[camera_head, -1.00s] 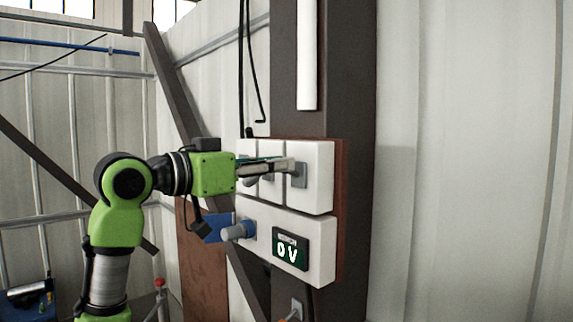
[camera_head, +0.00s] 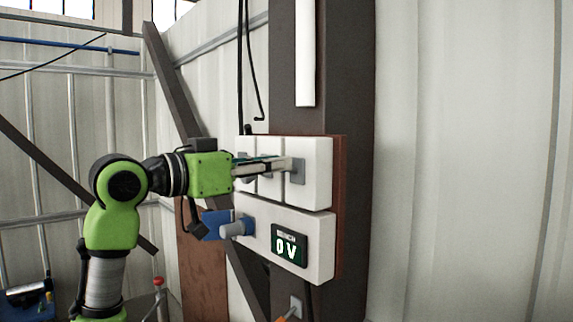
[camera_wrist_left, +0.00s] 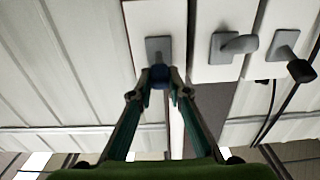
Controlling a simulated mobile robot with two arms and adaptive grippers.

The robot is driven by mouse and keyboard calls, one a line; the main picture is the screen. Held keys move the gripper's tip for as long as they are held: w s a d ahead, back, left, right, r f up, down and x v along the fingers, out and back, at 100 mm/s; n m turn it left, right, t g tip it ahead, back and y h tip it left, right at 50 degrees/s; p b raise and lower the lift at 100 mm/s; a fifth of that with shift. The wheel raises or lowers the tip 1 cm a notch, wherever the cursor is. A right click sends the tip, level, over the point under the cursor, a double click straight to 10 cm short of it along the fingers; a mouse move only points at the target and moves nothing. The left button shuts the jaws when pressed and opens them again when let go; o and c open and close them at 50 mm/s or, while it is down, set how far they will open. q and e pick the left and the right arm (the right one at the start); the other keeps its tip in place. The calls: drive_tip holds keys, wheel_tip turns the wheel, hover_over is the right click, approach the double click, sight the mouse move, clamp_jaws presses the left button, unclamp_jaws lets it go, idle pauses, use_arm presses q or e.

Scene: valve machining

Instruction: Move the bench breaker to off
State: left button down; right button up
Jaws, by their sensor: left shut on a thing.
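A row of white breaker boxes with grey levers hangs on a brown board on the dark column. My left gripper (camera_head: 292,165) is at the rightmost breaker box (camera_head: 315,190) in the head view, its fingers shut on the lever. In the left wrist view the fingertips (camera_wrist_left: 160,76) meet in front of the grey lever plate (camera_wrist_left: 158,46) and hide most of the lever. The other two levers (camera_wrist_left: 238,45) stand free to the right there. I cannot read any label that names the bench breaker. My right gripper is not in view.
A white light tube (camera_head: 306,55) and black cables (camera_head: 248,80) are above. Bare wall is to the right.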

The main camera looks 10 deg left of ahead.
use_arm(q)
drive_tip(key=shift+f, duration=0.8)
drive_tip(key=shift+f+b, duration=0.6)
drive_tip(key=shift+f, duration=0.25)
drive_tip(key=shift+f+b, duration=0.3)
drive_tip(key=shift+f, duration=0.15)
drive_tip(key=c, duration=1.8)
unclamp_jaws()
drive_tip(key=shift+r, duration=0.1)
drive_tip(key=shift+c, duration=0.2)
drive_tip(key=shift+r, duration=0.1)
